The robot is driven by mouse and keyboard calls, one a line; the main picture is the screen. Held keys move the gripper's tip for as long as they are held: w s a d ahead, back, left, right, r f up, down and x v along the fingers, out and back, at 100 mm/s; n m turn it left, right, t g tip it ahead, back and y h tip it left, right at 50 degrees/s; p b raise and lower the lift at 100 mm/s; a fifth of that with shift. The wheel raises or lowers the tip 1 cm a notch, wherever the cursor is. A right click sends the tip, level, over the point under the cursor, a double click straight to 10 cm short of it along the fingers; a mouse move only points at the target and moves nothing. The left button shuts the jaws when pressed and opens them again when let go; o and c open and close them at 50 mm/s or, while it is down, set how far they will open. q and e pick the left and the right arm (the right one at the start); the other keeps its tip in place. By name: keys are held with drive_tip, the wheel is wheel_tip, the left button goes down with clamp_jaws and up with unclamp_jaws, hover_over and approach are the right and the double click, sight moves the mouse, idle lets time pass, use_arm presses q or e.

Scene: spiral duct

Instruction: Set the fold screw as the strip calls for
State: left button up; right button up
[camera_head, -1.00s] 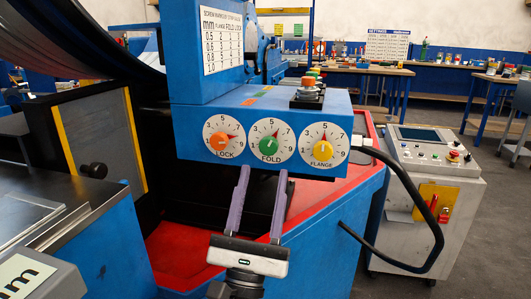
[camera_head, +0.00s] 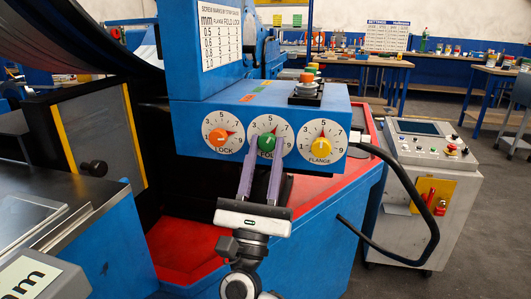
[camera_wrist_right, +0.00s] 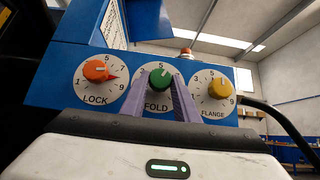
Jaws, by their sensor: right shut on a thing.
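The green fold screw (camera_head: 267,142) sits in the middle of three white dials on the blue machine head; it also shows in the wrist view (camera_wrist_right: 159,77). My right gripper (camera_head: 263,156) reaches up from below, its two purple fingers on either side of the green screw and shut on it.
The orange lock screw (camera_head: 218,137) is left of the fold screw and the yellow flange screw (camera_head: 321,145) is right. A black cable (camera_head: 425,205) hangs at right near a grey control cabinet (camera_head: 432,170). A red tray surface (camera_head: 185,250) lies below the head.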

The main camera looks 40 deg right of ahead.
use_arm(q)
drive_tip(key=shift+r, duration=0.2)
use_arm(e)
drive_tip(key=shift+n, duration=0.3)
